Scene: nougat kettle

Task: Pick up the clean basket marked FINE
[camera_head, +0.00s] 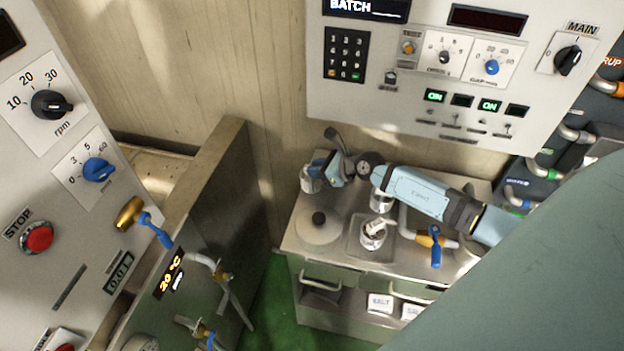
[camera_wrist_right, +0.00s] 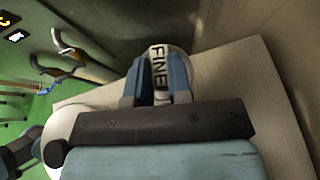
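My right gripper (camera_head: 318,170) is at the far left end of the steel worktop, at a small metal cylinder (camera_head: 310,180). In the right wrist view, a pale band marked FINE (camera_wrist_right: 158,62) shows between the two fingers of the right gripper (camera_wrist_right: 157,82). A rounded light rim, likely of the same basket, shows beside the right finger. The fingers stand apart with the marked part between them; whether they press on it cannot be told. The lower part of the basket is hidden by the fingers and gripper body. My left gripper is not in view.
A round lid with a dark knob (camera_head: 319,228) sits in front of the right gripper. A metal cup (camera_head: 373,237) stands in a shallow tray, beside an orange-and-blue valve (camera_head: 435,240). A grey panel (camera_head: 220,190) rises left of the worktop, with open green floor (camera_head: 285,315) between.

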